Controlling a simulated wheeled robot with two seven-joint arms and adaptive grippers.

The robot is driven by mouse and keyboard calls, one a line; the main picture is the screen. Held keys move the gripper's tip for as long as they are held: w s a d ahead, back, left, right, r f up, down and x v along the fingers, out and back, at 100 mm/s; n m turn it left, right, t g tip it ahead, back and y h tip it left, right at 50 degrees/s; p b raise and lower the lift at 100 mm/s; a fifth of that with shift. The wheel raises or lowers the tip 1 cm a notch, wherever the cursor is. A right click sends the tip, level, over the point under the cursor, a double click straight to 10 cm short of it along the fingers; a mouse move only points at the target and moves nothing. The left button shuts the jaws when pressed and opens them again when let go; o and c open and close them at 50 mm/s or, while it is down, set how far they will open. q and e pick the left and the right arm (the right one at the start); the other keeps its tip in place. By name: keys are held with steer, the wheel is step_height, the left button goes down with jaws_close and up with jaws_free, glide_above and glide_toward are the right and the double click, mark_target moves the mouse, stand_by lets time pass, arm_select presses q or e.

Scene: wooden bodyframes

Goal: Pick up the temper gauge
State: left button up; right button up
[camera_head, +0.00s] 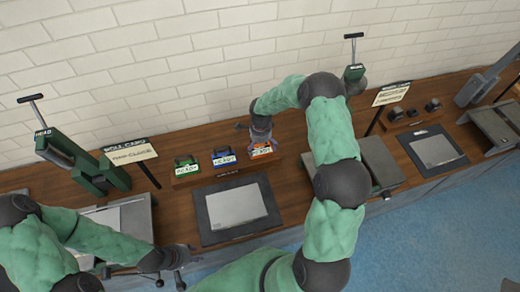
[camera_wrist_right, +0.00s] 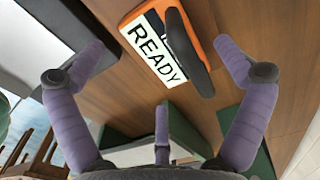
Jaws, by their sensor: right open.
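No label in view reads temper gauge, so I cannot tell for sure which thing it is. An orange block (camera_head: 262,152) with a dark handle and a white READY label stands at the right end of a row on the bench. It also shows in the right wrist view (camera_wrist_right: 200,45), between and beyond the spread fingers. My right gripper (camera_head: 261,136) is open just above and behind the orange block, with no grip on it visible. A blue block (camera_head: 223,157) and a green block (camera_head: 186,168) stand to its left. My left gripper (camera_head: 180,268) is low at the bench's front edge, fingers apart and empty.
A dark-framed pad (camera_head: 238,207) lies in front of the row. A green stand with a T-handle (camera_head: 90,165) and a sign (camera_head: 130,152) are at left. Another sign (camera_head: 390,93) and pad (camera_head: 434,149) are at right. A brick wall rises behind the wooden bench.

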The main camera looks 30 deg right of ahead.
mark_target(261, 151)
step_height(261, 151, down, 4)
steer(key=shift+d+r, duration=0.1)
steer(key=shift+r, duration=0.1)
steer(key=c, duration=1.2)
steer(key=shift+r, duration=0.1)
